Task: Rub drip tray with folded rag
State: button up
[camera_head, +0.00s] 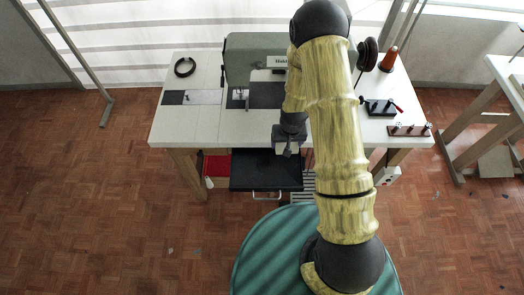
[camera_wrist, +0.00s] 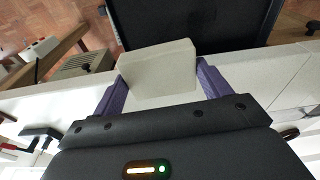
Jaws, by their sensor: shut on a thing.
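The folded rag (camera_wrist: 157,66) is a pale, off-white block in the wrist view. My gripper (camera_wrist: 160,82) is shut on it, with one purple finger at each side. In the head view my gripper (camera_head: 288,148) hangs near the table's front edge; the rag cannot be made out clearly there. The drip tray (camera_head: 265,172) is a dark, flat tray below the table's front edge. It also shows in the wrist view (camera_wrist: 200,22), past the rag. The rag appears apart from the tray, but the gap is hard to judge.
A white table (camera_head: 180,125) carries a grey-green sewing machine (camera_head: 250,55), a black ring (camera_head: 185,67), an orange thread cone (camera_head: 389,58) and small racks (camera_head: 408,130) at the right. A red item (camera_head: 216,166) is left of the tray. The floor at left is clear.

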jog(key=s+a+f, duration=0.1)
jog(key=a+f, duration=0.1)
jog(key=a, duration=0.7)
jog(key=shift+s+f, duration=0.3)
jog(key=shift+s, duration=0.05)
jog(key=shift+f, duration=0.1)
